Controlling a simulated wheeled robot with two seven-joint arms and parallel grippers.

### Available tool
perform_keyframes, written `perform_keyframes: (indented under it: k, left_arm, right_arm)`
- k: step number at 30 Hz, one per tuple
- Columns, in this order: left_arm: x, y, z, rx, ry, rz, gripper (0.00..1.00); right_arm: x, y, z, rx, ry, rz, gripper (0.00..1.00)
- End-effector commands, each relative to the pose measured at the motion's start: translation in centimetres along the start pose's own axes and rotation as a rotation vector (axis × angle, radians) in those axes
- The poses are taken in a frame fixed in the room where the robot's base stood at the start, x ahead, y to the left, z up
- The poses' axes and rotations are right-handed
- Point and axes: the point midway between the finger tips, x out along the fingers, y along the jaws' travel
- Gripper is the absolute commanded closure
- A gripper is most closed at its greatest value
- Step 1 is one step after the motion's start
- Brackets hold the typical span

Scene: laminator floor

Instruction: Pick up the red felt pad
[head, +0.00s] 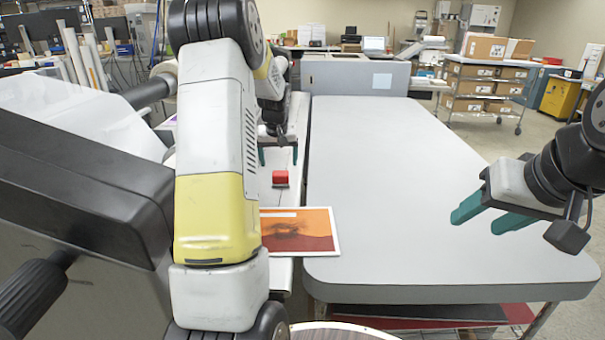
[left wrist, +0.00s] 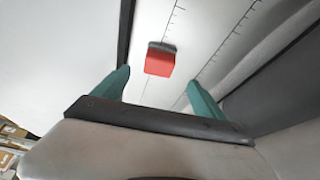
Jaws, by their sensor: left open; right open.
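The red felt pad (head: 280,178) is a small red block with a dark grey layer on one face. It sits on the narrow white shelf (head: 270,196) of the laminator, left of the large grey table. My left gripper (head: 278,156) is open and empty, beyond the pad in the head view. In the left wrist view the pad (left wrist: 160,61) shows ahead of the gap between the two teal fingers (left wrist: 155,90), apart from both. My right gripper (head: 482,214) is open and empty over the right side of the grey table.
A print in orange and dark red (head: 300,230) lies near me, across the shelf and the table's near left corner. The grey table (head: 400,170) is otherwise bare. The dark laminator body (head: 80,170) stands at the left. Shelves with cartons (head: 485,88) stand at the back right.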

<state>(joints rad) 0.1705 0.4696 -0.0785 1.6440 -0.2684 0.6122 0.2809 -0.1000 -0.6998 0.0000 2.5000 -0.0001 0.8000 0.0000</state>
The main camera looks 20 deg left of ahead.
Motion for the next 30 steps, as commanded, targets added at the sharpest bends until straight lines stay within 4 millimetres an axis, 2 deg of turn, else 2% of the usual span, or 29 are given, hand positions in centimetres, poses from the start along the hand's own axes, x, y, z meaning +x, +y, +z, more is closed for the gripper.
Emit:
perform_keyframes:
  k: [11, 18, 27, 30]
  left_arm:
    - [4.2, 0.0, 0.0, -0.001, -0.003, -0.003, 0.18]
    - [7.6, 0.2, 0.0, -0.001, -0.002, -0.002, 0.18]
    - [8.1, 0.2, 0.0, -0.001, 0.000, -0.002, 0.18]
    - [8.1, 0.2, 0.0, -0.001, 0.000, -0.002, 0.36]
  right_arm:
    - [0.0, 0.0, 0.0, 0.000, 0.000, 0.000, 0.48]
    - [0.0, 0.0, 0.0, 0.000, 0.000, 0.000, 0.48]
    - [0.0, 0.0, 0.0, 0.000, 0.000, 0.000, 0.48]
    - [0.0, 0.0, 0.0, 0.000, 0.000, 0.000, 0.48]
